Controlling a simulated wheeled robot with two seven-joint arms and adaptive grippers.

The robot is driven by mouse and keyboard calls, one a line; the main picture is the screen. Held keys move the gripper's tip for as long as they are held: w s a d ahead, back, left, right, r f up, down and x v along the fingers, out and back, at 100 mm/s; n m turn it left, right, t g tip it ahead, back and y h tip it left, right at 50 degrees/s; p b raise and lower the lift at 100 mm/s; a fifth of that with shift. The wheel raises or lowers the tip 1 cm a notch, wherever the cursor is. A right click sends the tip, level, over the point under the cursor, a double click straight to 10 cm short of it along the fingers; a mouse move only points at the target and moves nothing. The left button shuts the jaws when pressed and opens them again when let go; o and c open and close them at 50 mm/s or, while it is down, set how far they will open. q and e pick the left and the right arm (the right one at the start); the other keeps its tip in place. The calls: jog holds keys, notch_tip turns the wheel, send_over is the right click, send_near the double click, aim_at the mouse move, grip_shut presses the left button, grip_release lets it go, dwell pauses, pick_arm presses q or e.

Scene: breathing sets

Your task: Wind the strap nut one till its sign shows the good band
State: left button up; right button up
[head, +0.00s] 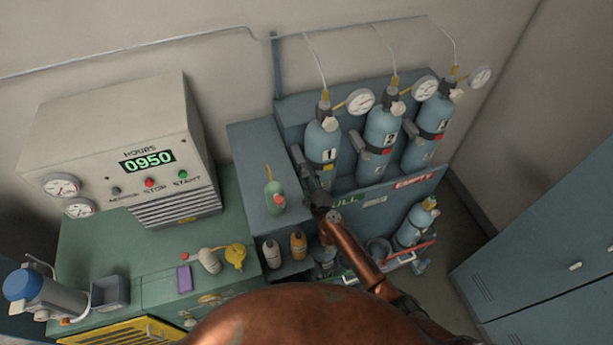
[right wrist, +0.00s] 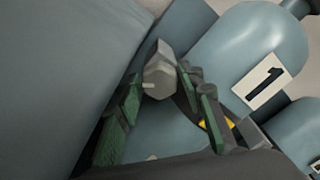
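Strap nut one (right wrist: 159,70) is a grey hexagonal nut at the left side of cylinder 1 (head: 322,138). My right gripper (head: 308,176) reaches it from below. In the right wrist view its green-padded fingers (right wrist: 158,84) stand apart, one on each side of the nut, with narrow gaps showing; I see no firm grip. Cylinder 1 and its label also show in the right wrist view (right wrist: 250,50). A small yellow sign (head: 327,168) sits on cylinder 1's dark strap; only part of the yellow (right wrist: 215,124) shows behind a finger. My left gripper is out of view.
Cylinder 2 (head: 382,130) and cylinder 3 (head: 432,120) stand strapped to the right in the blue rack, with red signs. A blue cabinet (head: 262,165) with a green bottle (head: 274,196) is close on the left.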

jog(key=v, duration=1.2)
